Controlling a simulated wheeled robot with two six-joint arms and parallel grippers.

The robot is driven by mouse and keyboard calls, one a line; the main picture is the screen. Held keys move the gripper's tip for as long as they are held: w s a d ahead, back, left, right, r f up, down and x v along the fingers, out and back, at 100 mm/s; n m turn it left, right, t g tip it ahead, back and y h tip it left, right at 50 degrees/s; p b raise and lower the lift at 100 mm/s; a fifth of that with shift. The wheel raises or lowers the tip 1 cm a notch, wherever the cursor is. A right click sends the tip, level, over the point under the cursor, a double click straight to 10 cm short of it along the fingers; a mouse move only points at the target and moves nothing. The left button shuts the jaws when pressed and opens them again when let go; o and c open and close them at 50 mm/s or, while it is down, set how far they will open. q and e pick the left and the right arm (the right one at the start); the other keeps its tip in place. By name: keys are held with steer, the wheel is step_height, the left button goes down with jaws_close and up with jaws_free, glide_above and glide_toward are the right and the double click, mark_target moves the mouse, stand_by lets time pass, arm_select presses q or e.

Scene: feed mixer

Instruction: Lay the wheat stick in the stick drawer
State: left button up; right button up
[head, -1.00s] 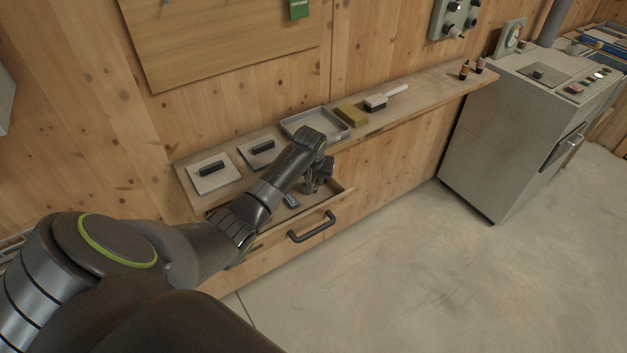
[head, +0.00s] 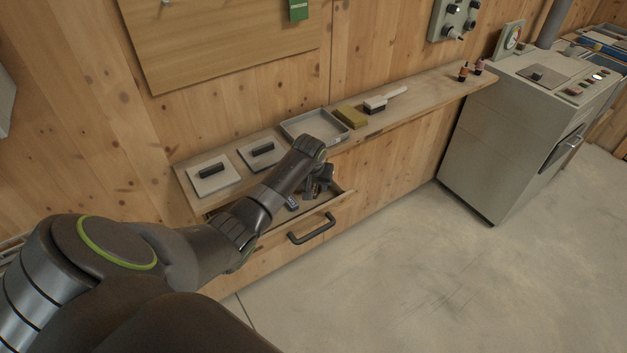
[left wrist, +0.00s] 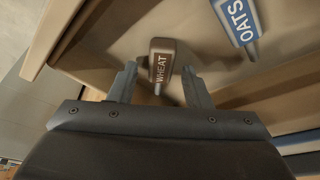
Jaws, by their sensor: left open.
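The wheat stick (left wrist: 161,62) is brown with a white WHEAT label and lies in the open stick drawer, seen in the left wrist view. My left gripper (left wrist: 160,88) is open, with one finger on each side of the stick's lower end; I cannot tell whether they touch it. In the head view the left gripper (head: 318,188) is over the drawer and its arm hides part of the inside. The stick drawer (head: 335,202) is pulled out, with a dark handle (head: 312,229) on its front. A blue OATS stick (left wrist: 238,20) lies beside the wheat stick.
A grey machine (head: 500,130) stands at the right. The floor in front is clear.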

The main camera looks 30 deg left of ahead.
arm_select(q)
steer(key=v, duration=1.2)
stand_by(0.4)
